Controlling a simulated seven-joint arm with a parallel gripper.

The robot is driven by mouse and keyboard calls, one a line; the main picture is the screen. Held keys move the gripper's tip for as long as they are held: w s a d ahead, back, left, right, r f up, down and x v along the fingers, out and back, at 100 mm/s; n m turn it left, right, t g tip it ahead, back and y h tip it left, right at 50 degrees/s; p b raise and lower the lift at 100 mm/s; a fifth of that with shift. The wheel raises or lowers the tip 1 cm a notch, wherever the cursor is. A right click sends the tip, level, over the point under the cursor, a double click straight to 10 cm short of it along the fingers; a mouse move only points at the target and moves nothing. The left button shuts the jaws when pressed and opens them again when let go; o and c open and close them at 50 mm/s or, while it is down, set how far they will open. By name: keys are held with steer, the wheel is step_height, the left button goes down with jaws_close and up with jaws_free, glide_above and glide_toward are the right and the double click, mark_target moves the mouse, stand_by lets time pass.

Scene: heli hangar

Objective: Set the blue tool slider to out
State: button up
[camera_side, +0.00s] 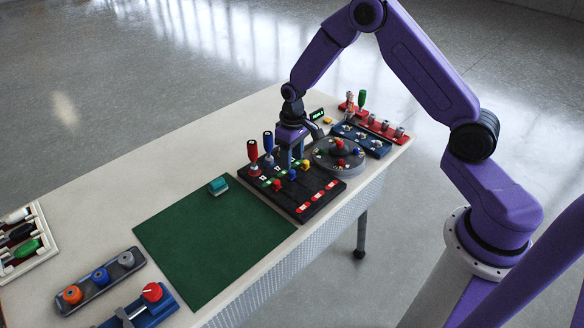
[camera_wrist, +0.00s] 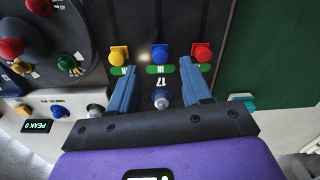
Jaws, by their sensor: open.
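The blue tool slider has a square blue base and round knob (camera_wrist: 160,51) in the wrist view, above a green label that appears to read IN. It stands between a yellow slider (camera_wrist: 119,54) and a red slider (camera_wrist: 202,52) on a black panel. My gripper (camera_wrist: 158,68) is open and empty, with one finger on each side of the blue slider's column. Its fingertips look just short of the blue knob. In the side view my gripper (camera_side: 291,164) points down over the panel, and the blue knob (camera_side: 292,174) shows just below the fingers.
Red (camera_side: 252,152) and blue (camera_side: 268,142) upright handles stand close to my gripper. A round grey dial unit (camera_side: 338,170) stands beside the panel (camera_side: 318,208). A green mat (camera_side: 215,245) with a teal block (camera_side: 218,185) lies on the other side.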

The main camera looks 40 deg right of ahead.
mark_target(292, 171)
steer(key=shift+f, duration=2.2)
